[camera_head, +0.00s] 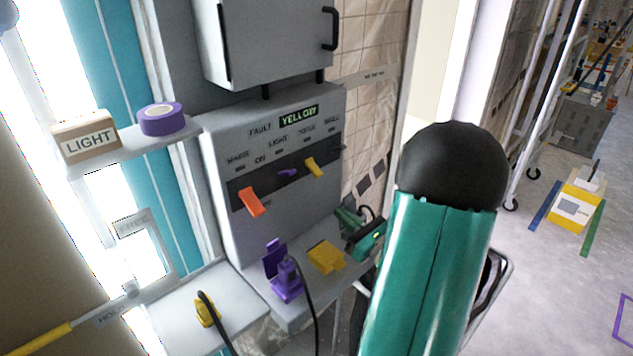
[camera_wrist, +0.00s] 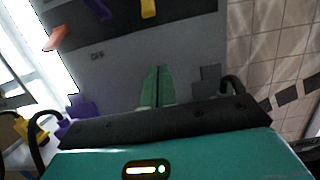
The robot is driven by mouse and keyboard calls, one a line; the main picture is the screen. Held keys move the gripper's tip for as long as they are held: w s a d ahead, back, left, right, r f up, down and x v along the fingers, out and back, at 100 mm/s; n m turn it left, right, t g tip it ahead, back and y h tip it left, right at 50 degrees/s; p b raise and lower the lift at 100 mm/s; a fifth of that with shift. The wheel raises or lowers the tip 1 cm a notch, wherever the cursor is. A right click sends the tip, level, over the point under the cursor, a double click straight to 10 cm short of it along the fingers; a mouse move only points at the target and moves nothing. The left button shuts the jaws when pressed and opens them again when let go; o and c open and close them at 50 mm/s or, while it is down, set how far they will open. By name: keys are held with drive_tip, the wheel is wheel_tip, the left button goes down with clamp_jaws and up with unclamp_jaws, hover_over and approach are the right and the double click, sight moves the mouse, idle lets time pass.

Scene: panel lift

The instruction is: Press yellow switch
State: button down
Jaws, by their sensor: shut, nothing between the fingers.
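The yellow switch (camera_head: 314,167) is a small lever at the right of a dark strip on the grey panel, and it tilts down to the right. It also shows at the top edge of the wrist view (camera_wrist: 149,8). My gripper (camera_head: 346,215) is below and right of the switch, in front of the panel's lower right, apart from it. In the wrist view my green fingers (camera_wrist: 156,84) are together and empty, pointing at the bare panel below the switch. A lit display (camera_head: 298,117) above the switches reads YELLOW.
An orange switch (camera_head: 251,202) and a purple switch (camera_head: 288,173) sit left of the yellow one. A purple plug part (camera_head: 285,280) with a black cable and a yellow block (camera_head: 325,257) stand on the ledge below. A grey cabinet (camera_head: 268,40) hangs above.

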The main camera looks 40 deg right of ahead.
sight(308, 185)
drive_tip(key=w, duration=0.3)
drive_tip(key=w+r, duration=0.1)
drive_tip(key=w, duration=0.2)
drive_tip(key=w+r, duration=0.1)
drive_tip(key=w, duration=0.2)
drive_tip(key=shift+a, duration=0.25)
drive_tip(key=r, duration=0.1)
drive_tip(key=s+r, duration=0.1)
drive_tip(key=r, duration=0.1)
drive_tip(key=shift+s, duration=0.25)
drive_tip(key=shift+d+r, duration=0.1)
drive_tip(key=shift+s+r, duration=0.15)
